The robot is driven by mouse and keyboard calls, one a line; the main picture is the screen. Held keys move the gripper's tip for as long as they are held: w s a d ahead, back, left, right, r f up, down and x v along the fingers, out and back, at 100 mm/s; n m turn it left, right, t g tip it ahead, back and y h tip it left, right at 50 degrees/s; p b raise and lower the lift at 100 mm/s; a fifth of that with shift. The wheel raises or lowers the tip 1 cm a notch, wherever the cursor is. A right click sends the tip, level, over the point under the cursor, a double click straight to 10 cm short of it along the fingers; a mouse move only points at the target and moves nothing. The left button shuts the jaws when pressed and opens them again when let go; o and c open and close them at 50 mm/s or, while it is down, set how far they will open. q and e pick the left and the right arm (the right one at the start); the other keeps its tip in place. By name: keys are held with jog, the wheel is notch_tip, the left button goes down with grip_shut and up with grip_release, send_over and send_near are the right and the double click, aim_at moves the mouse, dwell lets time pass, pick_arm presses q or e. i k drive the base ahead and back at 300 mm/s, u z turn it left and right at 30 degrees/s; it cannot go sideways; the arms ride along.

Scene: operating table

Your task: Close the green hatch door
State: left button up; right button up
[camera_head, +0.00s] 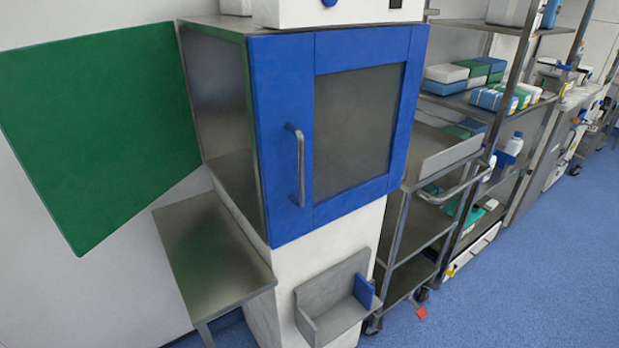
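The green hatch door (100,125) is a flat green panel at the left of the head view. Its right edge meets the left rear edge of a metal cabinet (222,105), and the panel stands out to the left, swung away from the cabinet. No handle shows on its visible face. The cabinet's front has a separate blue door (290,110) with a dark window and a vertical metal handle (299,165); this blue door looks shut. Neither of my grippers is in view.
A metal side table (215,255) stands below the green panel. A grey holder with a blue insert (364,290) juts from the white base below the cabinet. A wheeled cart (420,225) and loaded shelves (480,100) stand at right. The blue floor (540,270) is clear at lower right.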

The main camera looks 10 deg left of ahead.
aim_at(101, 125)
jog(key=z, duration=1.8)
jog(key=k, duration=1.3)
jog(key=u, duration=2)
jog(key=i, duration=0.5)
jog(key=u, duration=0.05)
